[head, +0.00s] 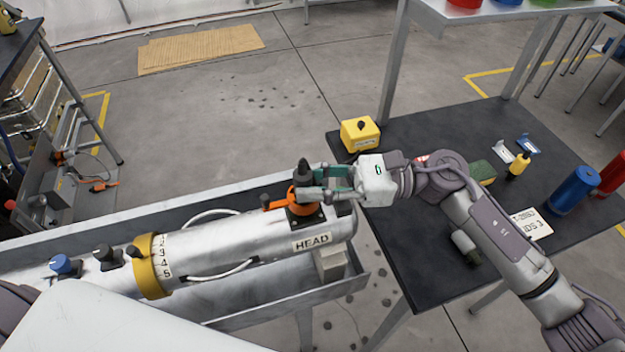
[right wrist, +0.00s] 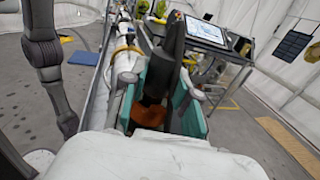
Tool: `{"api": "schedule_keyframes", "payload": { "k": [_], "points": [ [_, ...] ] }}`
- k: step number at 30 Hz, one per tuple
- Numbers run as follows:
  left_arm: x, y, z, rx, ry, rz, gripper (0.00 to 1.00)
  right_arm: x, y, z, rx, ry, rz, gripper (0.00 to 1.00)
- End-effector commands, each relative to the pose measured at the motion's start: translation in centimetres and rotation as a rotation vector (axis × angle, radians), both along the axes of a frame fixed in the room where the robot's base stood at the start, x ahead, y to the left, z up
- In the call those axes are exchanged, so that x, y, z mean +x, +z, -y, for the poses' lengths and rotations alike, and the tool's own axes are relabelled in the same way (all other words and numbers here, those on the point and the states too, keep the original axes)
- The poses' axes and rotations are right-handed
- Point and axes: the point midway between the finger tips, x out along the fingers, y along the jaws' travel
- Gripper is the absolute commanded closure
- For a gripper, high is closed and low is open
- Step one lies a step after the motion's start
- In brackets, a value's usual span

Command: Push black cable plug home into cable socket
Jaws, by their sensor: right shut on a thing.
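The black cable plug (head: 303,172) stands upright at the HEAD end of the silver cylinder (head: 220,253). My right gripper (head: 312,184) reaches in from the right and is shut on it. In the right wrist view the plug (right wrist: 168,62) rises between the two green finger pads. An orange collar (head: 303,208) on a dark base sits directly below the plug, where the cable socket appears to be. It also shows in the right wrist view (right wrist: 149,116). The fingers partly hide the join, so I cannot tell how deep the plug sits. My left gripper is out of view.
The cylinder lies in a grey metal trough (head: 345,295), with a yellow ring (head: 151,266) and blue knob (head: 64,265) farther left. The dark table (head: 410,270) at right holds a yellow box (head: 360,134), blue bottle (head: 573,190) and sponge (head: 482,172).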

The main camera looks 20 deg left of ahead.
Motion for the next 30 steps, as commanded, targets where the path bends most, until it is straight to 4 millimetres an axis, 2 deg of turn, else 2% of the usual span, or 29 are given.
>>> {"api": "schedule_keyframes", "payload": {
  "k": [3,4,9,20,23,30],
  "points": [
    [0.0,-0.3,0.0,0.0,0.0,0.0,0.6,0.0,-0.3,0.0,0.0,0.0,0.001,1.0],
    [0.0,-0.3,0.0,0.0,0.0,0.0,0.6,0.0,-0.2,0.0,0.0,0.0,0.001,0.67],
    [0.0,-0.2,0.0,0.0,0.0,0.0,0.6,0.0,-0.2,0.0,0.0,0.0,0.0,0.41],
    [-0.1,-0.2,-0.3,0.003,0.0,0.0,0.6,0.2,-0.3,0.4,-0.001,-0.002,-0.001,0.41],
    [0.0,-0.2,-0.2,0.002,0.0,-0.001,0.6,0.6,-0.3,1.5,-0.002,-0.002,0.0,0.41],
    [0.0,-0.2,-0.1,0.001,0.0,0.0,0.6,2.4,-0.3,6.3,-0.003,-0.005,-0.001,0.41]
  ]
}}
